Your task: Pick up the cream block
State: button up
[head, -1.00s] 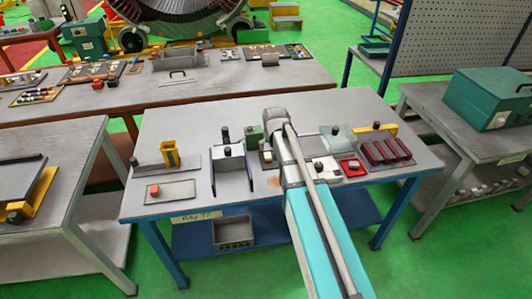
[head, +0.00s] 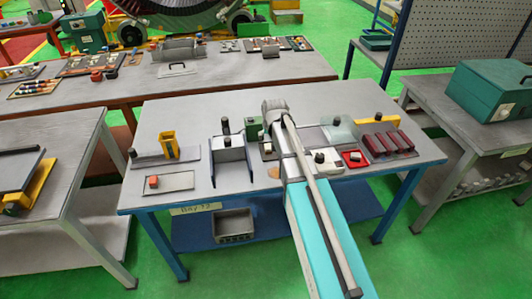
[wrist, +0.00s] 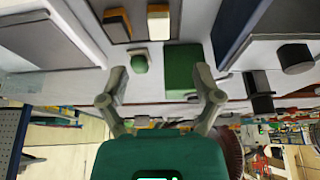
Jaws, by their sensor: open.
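A small pale, cream-looking block (head: 267,147) sits on the middle table beside my arm, close to a green block (head: 255,130). It is partly hidden, and I cannot be sure of its shape. In the wrist view, which shows the table upside down, a pale cream face (wrist: 158,28) shows beyond the fingers, by the green block (wrist: 182,68). My gripper (wrist: 161,78) is open, with its fingers wide apart and nothing held. The green block appears between and beyond the fingertips. In the head view my own arm hides the gripper.
A grey bracket with a black knob (head: 228,160) stands left of my arm. A yellow upright piece (head: 167,145) stands farther left. A red tray (head: 356,159) and dark red bars (head: 387,143) are right of the arm.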

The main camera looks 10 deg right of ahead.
aim_at(268, 146)
jog(key=shift+b+x, duration=2.25)
jog(key=shift+x, duration=0.55)
jog(key=shift+w+f, duration=0.1)
jog(key=shift+b+x, duration=2.35)
jog(key=shift+x, duration=0.15)
jog(key=shift+w+d, duration=0.1)
jog(key=shift+d, duration=0.05)
grip_shut()
